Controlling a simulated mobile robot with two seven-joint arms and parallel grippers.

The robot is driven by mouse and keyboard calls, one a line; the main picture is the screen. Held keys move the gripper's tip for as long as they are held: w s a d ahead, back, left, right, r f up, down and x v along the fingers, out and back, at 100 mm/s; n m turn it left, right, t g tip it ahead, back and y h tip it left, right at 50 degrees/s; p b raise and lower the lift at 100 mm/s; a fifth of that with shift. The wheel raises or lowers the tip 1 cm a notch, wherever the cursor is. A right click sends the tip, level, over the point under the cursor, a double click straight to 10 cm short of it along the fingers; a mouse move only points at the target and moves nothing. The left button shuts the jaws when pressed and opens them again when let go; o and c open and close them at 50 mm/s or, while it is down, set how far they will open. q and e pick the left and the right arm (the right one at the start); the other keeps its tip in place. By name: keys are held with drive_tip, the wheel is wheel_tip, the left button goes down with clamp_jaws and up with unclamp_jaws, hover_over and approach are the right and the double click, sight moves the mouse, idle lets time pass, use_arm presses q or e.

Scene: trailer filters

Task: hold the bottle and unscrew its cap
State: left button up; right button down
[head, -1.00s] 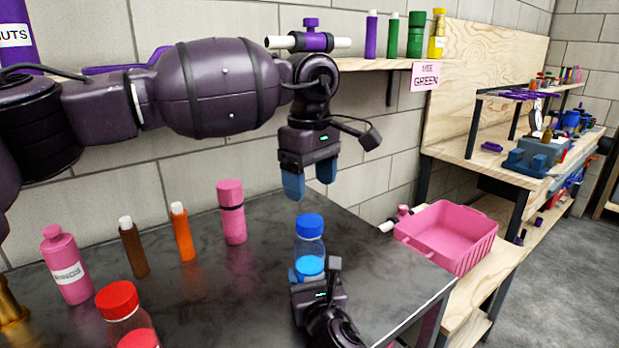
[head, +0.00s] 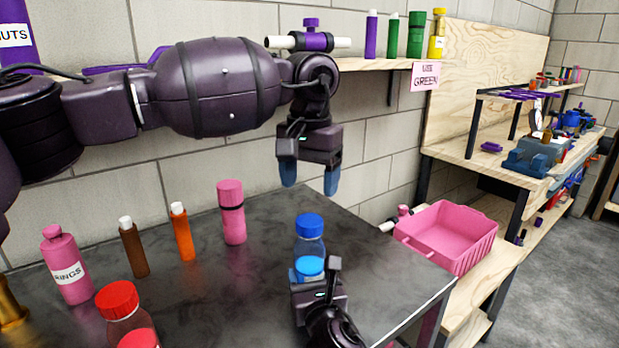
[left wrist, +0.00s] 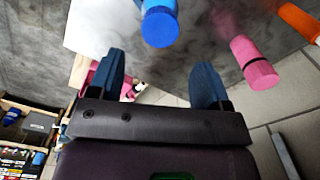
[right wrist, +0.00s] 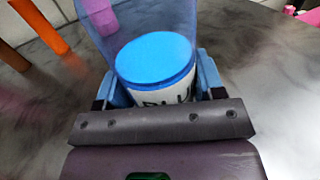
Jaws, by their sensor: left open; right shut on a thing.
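The bottle (head: 309,246) stands upright on the dark table, with a clear body and a blue cap (head: 310,225) on top. In the right wrist view the clear bottle (right wrist: 112,42) shows blue contents and a white label partly hidden by my gripper. My right gripper (right wrist: 155,95) is shut on the bottle's lower body; it is low in the head view. My left gripper (head: 310,182) is open and empty, pointing down above and behind the cap, apart from it. In the left wrist view the cap (left wrist: 160,28) lies beyond the fingertips.
A pink flask (head: 232,212), orange bottle (head: 182,236), brown bottle (head: 134,250), labelled pink bottle (head: 68,270) and red-capped bottle (head: 117,300) stand left on the table (head: 225,300). A pink bin (head: 447,238) sits right. A wall shelf (head: 390,64) is behind my left arm.

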sight(309, 220)
use_arm(q)
drive_tip(key=shift+m, duration=0.4)
drive_tip(key=shift+f, duration=4)
drive_tip(key=c, duration=0.9)
drive_tip(key=shift+c, duration=0.2)
